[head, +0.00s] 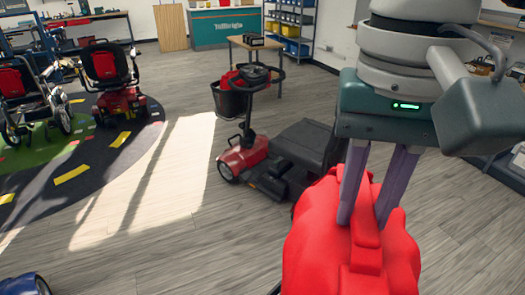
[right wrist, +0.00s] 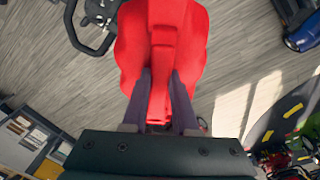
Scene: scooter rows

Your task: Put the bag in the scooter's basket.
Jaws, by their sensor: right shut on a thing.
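My right gripper (head: 367,200) is shut on the top strap of a red bag (head: 312,240) and holds it up at the lower right of the head view. In the right wrist view the bag (right wrist: 190,45) hangs between the fingers (right wrist: 160,95). A red scooter (head: 243,158) stands on the floor left of the bag and farther off. Its dark basket (head: 231,101) is at the front of its steering column, left of the handlebars. The bag is apart from the basket. The bag hides part of the scooter's rear. My left gripper is not in view.
More scooters (head: 112,85) stand on a dark mat with yellow marks at the left. A small wooden table (head: 256,44), a teal counter (head: 222,28) and shelves (head: 289,25) are at the back. The floor (head: 150,200) left of the red scooter is clear. A blue scooter part shows at the bottom left.

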